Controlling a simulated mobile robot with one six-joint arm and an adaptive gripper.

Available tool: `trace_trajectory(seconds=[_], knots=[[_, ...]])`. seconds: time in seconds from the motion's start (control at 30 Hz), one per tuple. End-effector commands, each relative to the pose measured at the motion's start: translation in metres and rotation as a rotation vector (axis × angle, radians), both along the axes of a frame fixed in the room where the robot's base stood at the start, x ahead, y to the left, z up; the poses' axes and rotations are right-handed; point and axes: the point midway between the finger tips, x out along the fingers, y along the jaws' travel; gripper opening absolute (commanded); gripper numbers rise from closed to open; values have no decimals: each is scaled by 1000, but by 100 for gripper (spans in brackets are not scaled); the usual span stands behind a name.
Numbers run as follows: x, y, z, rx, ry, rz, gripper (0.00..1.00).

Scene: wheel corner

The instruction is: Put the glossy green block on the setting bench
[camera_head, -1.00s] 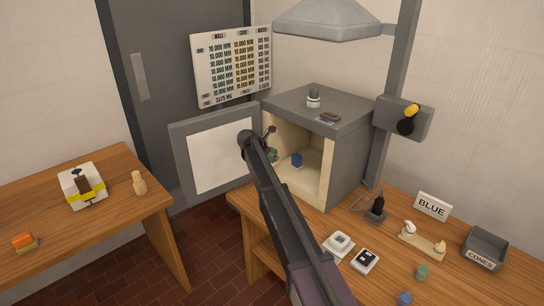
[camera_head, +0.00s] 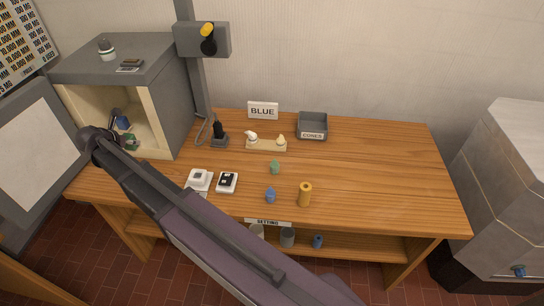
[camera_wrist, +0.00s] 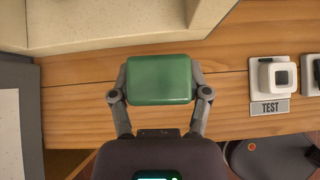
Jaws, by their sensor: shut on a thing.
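My gripper (camera_wrist: 159,82) is shut on the glossy green block (camera_wrist: 158,76), with one finger at each side of it. In the head view the green block (camera_head: 131,142) shows at the open front of the grey kiln, partly behind my arm. The setting bench (camera_head: 380,180) is the wooden table with a SETTING label on its front edge. In the wrist view its wood grain (camera_wrist: 75,90) lies below the block, just outside the kiln's pale lip. The height of the block above the wood is hard to tell.
A blue block (camera_head: 123,122) is inside the kiln (camera_head: 170,90). Its door (camera_head: 30,145) is open.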

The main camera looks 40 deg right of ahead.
Motion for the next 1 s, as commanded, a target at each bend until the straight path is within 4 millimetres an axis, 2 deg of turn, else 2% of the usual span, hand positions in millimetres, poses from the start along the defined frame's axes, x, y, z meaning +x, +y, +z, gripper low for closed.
trace_trajectory(seconds=[0.03,0.1,0.3,0.5,0.6,0.7,1.0], knots=[[-30,-13,0,0,0,-7,5],[-57,-26,0,0,0,-17,5],[-134,-62,0,0,0,-43,5],[-194,-87,0,0,0,-65,5],[-212,-94,0,0,0,-71,5],[-222,-98,0,0,0,-75,5],[-225,-100,0,0,1,-77,5]])
